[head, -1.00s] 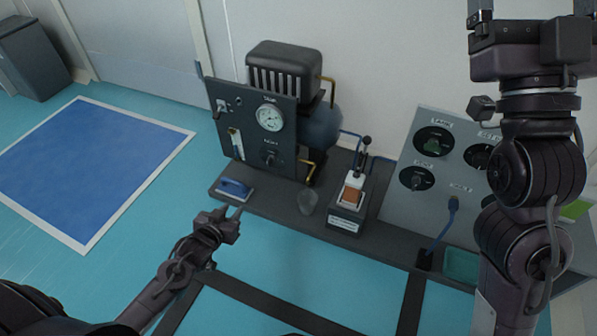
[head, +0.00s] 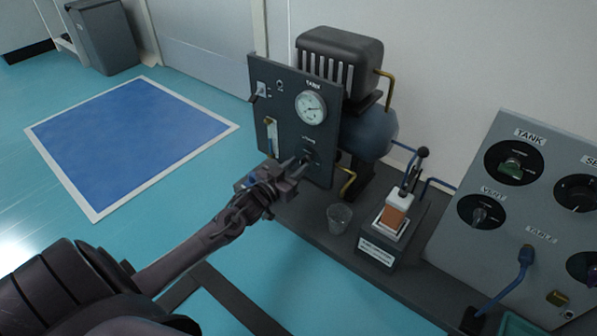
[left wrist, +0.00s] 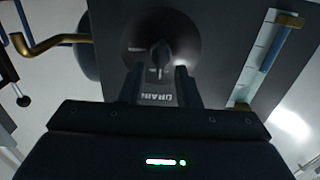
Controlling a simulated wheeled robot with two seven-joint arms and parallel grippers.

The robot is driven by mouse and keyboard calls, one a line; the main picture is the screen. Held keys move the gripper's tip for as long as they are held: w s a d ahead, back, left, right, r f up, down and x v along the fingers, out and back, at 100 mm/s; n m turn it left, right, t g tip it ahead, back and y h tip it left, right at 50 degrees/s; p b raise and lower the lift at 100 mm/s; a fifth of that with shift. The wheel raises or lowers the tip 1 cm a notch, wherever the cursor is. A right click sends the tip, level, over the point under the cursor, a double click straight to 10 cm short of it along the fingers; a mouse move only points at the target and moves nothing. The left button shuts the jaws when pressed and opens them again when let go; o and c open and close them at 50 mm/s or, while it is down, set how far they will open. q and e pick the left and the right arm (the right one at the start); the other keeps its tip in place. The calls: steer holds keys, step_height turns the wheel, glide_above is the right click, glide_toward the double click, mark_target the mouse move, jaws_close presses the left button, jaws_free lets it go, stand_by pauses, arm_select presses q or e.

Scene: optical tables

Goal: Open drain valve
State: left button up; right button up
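The drain valve is a small dark knob on a round black dial, marked DRAIN, low on the dark compressor panel (head: 284,112). In the left wrist view the drain knob (left wrist: 160,53) appears upside down, ahead of my fingertips and between their lines. In the head view the dial (head: 310,152) is partly hidden by my left gripper. My left gripper (head: 301,164) is in front of it; its fingers (left wrist: 158,72) are open, with nothing between them that I can make out. Whether the fingertips touch the dial I cannot tell. My right gripper is out of view.
A pressure gauge (head: 311,107) sits above the dial, and a brass pipe (head: 348,183) runs beside it. A clear cup (head: 339,217) and a lever stand (head: 378,250) are on the bench to the right. A grey knob panel (head: 520,215) stands farther right.

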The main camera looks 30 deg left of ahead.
arm_select(q)
steer(key=shift+w, duration=0.55)
steer(key=shift+c, duration=0.2)
jaws_close()
